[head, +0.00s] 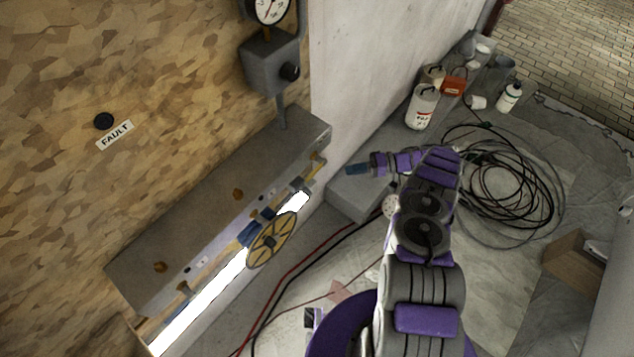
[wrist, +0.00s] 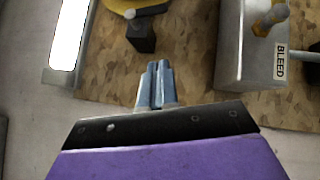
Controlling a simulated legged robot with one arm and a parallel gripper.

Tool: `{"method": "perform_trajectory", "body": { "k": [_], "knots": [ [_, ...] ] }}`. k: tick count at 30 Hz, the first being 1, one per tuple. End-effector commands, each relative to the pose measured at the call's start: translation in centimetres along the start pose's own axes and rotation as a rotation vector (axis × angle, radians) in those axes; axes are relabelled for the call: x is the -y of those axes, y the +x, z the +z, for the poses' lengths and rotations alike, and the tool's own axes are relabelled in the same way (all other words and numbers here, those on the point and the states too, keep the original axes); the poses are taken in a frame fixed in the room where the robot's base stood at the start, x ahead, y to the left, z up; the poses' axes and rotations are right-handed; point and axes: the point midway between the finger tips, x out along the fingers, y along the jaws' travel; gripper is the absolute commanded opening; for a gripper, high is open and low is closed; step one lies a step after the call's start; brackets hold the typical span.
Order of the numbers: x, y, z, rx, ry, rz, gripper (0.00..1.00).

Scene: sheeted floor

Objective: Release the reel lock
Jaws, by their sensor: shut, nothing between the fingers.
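In the head view a yellow spoked wheel (head: 272,240), which looks like the reel, stands upright on its edge by the wall unit. Dark and blue fittings (head: 250,233) sit beside it; I cannot tell which part is the reel lock. In the wrist view part of a yellow disc (wrist: 128,4) shows at the top edge, with a dark block (wrist: 141,36) below it. My gripper (head: 357,169) is right of the wheel, apart from it. Its blue fingers (wrist: 157,84) are shut and empty, pointing towards the dark block.
A grey box (wrist: 246,50) labelled BLEED has a brass-coloured lever. The head view shows a grey box with black knob (head: 270,62), a gauge (head: 271,8), a black button (head: 103,121) labelled FAULT, a bright strip (head: 205,300), bottles (head: 420,106) and coiled cables (head: 510,185).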

Motion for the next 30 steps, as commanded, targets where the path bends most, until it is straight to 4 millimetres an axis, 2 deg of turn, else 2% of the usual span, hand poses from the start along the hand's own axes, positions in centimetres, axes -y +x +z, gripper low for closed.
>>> {"method": "perform_trajectory", "body": {
  "k": [5,8,21,30],
  "knots": [
    [0.0,0.7,0.0,0.001,-0.001,-0.003,0.00],
    [0.0,2.0,0.1,0.002,0.002,-0.005,0.00],
    [0.0,10.4,0.2,0.003,0.002,-0.004,0.00],
    [0.0,12.2,2.4,-0.001,0.002,-0.003,0.00]
  ]
}}
